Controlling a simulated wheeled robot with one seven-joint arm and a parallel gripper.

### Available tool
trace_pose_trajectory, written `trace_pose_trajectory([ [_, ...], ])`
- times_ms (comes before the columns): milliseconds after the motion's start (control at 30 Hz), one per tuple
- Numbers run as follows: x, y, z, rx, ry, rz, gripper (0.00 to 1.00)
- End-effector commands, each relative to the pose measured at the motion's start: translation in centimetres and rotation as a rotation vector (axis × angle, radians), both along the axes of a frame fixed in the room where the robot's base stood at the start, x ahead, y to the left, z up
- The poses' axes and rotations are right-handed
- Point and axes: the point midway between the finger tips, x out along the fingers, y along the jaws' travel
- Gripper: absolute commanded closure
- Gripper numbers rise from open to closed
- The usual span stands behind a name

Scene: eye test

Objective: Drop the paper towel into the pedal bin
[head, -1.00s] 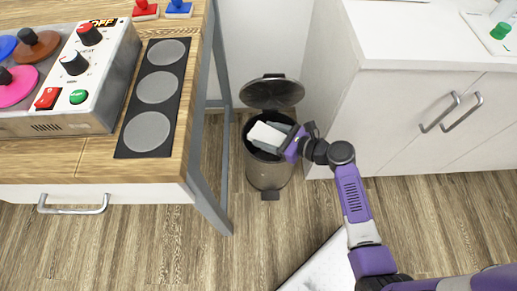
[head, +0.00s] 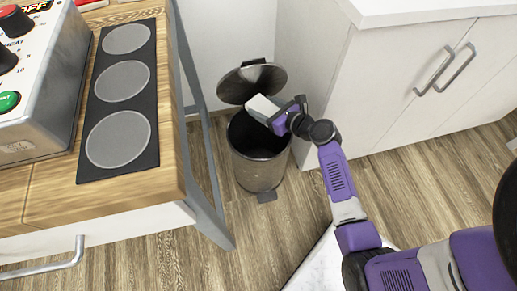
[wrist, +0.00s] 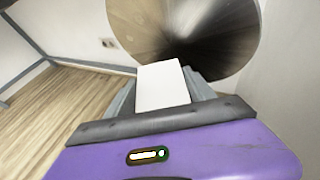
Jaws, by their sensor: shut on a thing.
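The paper towel (head: 260,107) is a small white block. My gripper (head: 272,114) is shut on it, and in the wrist view the towel (wrist: 162,86) sticks out between the grey fingers. The pedal bin (head: 258,168) is a dark metallic cylinder standing on the floor with its lid (head: 252,82) up. In the head view, the gripper and towel appear at the back right of the bin's dark mouth, in front of the raised lid. How high they are above the rim is hard to tell. The lid (wrist: 190,30) fills the top of the wrist view.
A wooden-topped table (head: 165,165) with grey legs stands left of the bin. A white cabinet (head: 385,95) stands close on the right, with a wall behind. The wooden floor (head: 150,262) in front is mostly clear, with a white item (head: 322,265) near my arm.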

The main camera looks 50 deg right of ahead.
Motion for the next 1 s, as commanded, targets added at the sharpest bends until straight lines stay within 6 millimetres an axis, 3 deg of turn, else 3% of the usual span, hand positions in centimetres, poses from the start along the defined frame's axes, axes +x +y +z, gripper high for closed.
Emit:
trace_pose_trajectory([
  [33, 0.0, 0.0, -1.0, 0.000, 0.000, 0.000, 0.81],
  [400, 0.0, 0.0, -4.5, -0.001, 0.000, 0.000, 0.81],
  [767, 0.0, 0.0, -4.7, -0.001, 0.000, 0.001, 0.81],
  [800, 0.0, 0.0, -4.7, -0.001, 0.000, 0.001, 0.36],
  [900, 0.0, 0.0, -4.7, -0.001, 0.000, 0.001, 0.16],
  [1000, 0.0, 0.0, -4.7, -0.001, 0.000, 0.001, 0.12],
])
